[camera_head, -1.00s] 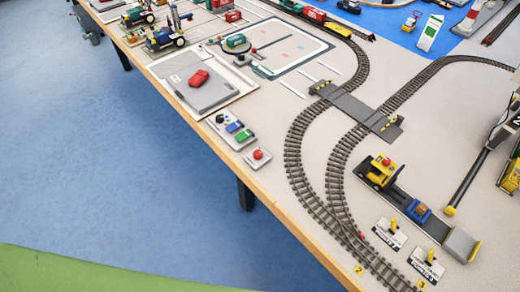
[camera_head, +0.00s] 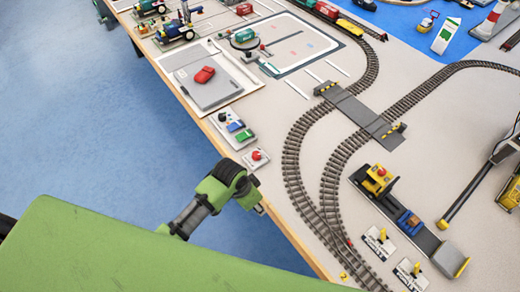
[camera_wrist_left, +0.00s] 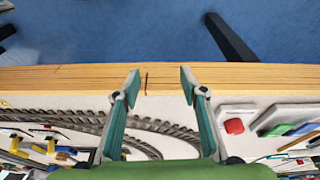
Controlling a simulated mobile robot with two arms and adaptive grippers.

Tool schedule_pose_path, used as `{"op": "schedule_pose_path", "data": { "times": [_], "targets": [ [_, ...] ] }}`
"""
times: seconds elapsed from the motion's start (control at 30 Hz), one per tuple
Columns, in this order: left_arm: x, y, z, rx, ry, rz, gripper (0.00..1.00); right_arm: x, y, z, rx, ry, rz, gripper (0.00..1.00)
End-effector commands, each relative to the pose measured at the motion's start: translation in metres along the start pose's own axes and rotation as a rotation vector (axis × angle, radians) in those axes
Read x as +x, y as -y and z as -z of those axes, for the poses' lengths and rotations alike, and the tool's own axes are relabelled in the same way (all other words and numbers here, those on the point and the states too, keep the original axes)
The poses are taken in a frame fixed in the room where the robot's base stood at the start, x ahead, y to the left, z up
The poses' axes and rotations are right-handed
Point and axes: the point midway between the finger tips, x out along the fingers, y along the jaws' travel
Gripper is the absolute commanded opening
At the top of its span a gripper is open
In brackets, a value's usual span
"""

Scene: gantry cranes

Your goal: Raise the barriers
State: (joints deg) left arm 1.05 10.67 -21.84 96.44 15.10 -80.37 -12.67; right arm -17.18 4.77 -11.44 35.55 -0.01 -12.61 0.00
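The level crossing has a grey road plate (camera_head: 362,112) across two railway tracks. Small yellow-and-black striped barrier pieces stand at its far end (camera_head: 327,88) and near end (camera_head: 391,131); they look low, but their exact angle is too small to tell. A box with a red button (camera_head: 256,157) sits near the table edge, and the button (camera_wrist_left: 234,126) also shows in the left wrist view. My left gripper (camera_head: 259,208) is at the table edge, just nearer than that box. In the left wrist view its fingers (camera_wrist_left: 160,82) are apart and empty over the wooden edge. My right gripper is out of view.
A box with green and blue switches (camera_head: 237,129) sits beyond the button box. Two yellow-levered boxes (camera_head: 380,241) (camera_head: 410,270) stand right of the tracks. The table edge (camera_wrist_left: 60,78) is bare.

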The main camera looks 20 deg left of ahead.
Motion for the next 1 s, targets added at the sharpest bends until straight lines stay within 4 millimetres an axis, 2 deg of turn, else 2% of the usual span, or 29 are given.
{"op": "schedule_pose_path", "data": {
  "times": [0.27, 0.4, 0.53, 0.63, 0.77, 0.87, 1.0],
  "targets": [
    [-0.029, 0.031, 0.064, 0.203, 0.045, -0.007, 0.39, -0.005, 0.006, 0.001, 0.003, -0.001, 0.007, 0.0],
    [-0.064, 0.064, 0.103, 0.346, 0.108, 0.002, 0.39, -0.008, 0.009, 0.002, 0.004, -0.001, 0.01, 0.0],
    [-0.099, 0.095, 0.129, 0.441, 0.168, 0.015, 0.39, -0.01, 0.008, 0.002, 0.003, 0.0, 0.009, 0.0],
    [-0.121, 0.111, 0.14, 0.485, 0.203, 0.022, 0.39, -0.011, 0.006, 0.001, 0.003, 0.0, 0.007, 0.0],
    [-0.135, 0.122, 0.146, 0.511, 0.226, 0.025, 0.39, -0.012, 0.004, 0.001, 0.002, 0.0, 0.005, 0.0],
    [-0.134, 0.124, 0.146, 0.516, 0.232, 0.023, 0.39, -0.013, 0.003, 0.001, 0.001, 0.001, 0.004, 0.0],
    [-0.117, 0.125, 0.142, 0.514, 0.234, 0.021, 0.39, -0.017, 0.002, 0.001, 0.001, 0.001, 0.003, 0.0]
  ]
}}
